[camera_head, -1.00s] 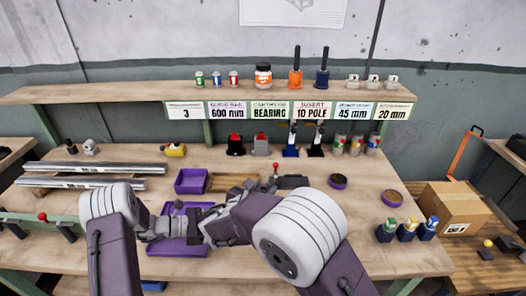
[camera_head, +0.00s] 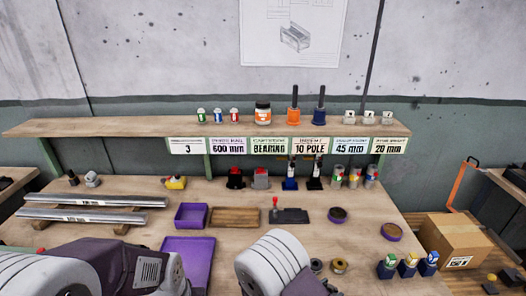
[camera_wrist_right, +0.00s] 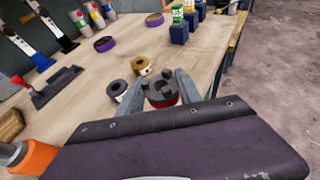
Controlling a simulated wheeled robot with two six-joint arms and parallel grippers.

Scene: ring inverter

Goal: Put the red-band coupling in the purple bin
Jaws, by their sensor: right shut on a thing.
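The red-band coupling (camera_wrist_right: 162,94) is a dark grey, round part with a red band low on its side. My right gripper (camera_wrist_right: 163,84) is shut on it, with one finger on each side. A small walled purple bin (camera_head: 191,226) stands empty on the bench, left of a wooden block. A larger, shallow purple tray (camera_head: 200,258) lies in front of it, partly behind my left arm. My left gripper is out of the frames.
Two other couplings, one dark (camera_wrist_right: 117,89) and one gold-banded (camera_wrist_right: 142,65), stand beside the held one. Purple round dishes (camera_head: 391,232), a red-knobbed dark fixture (camera_head: 290,215) and blue-based parts (camera_head: 408,268) are on the bench. Metal rails (camera_head: 95,200) lie at left.

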